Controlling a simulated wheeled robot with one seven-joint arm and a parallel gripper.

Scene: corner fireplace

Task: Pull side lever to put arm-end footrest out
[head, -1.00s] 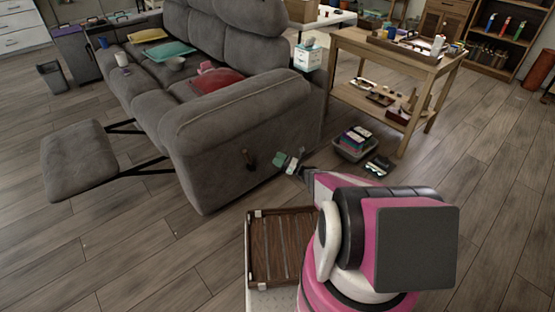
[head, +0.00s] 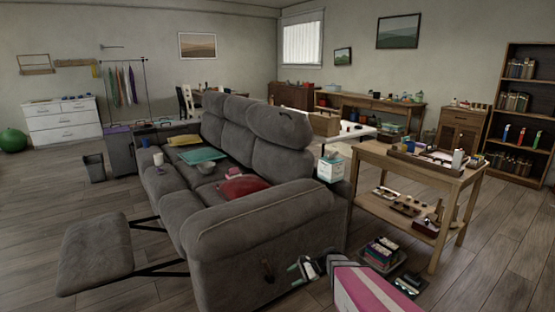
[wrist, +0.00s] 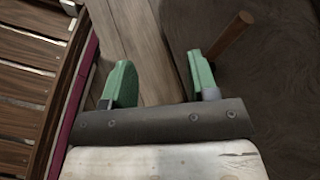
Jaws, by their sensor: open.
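A grey recliner sofa (head: 265,225) stands in the middle of the head view. Its arm-end footrest (head: 97,255) is out, raised above the floor on dark metal struts. The side lever (head: 267,270) is a short dark-brown stick on the sofa's near side panel. In the wrist view the lever (wrist: 230,38) lies just beyond the right green fingertip, outside the jaws. Whether they touch I cannot tell. My gripper (head: 303,266) is open and empty, to the right of the lever. In the wrist view floor planks show between its fingers (wrist: 163,82).
A slatted wooden tray (wrist: 35,55) lies along the left of the wrist view. A wooden side table (head: 412,172) with items stands to the right of the sofa, and a bin of items (head: 381,253) sits on the floor there. Floor left of the footrest is clear.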

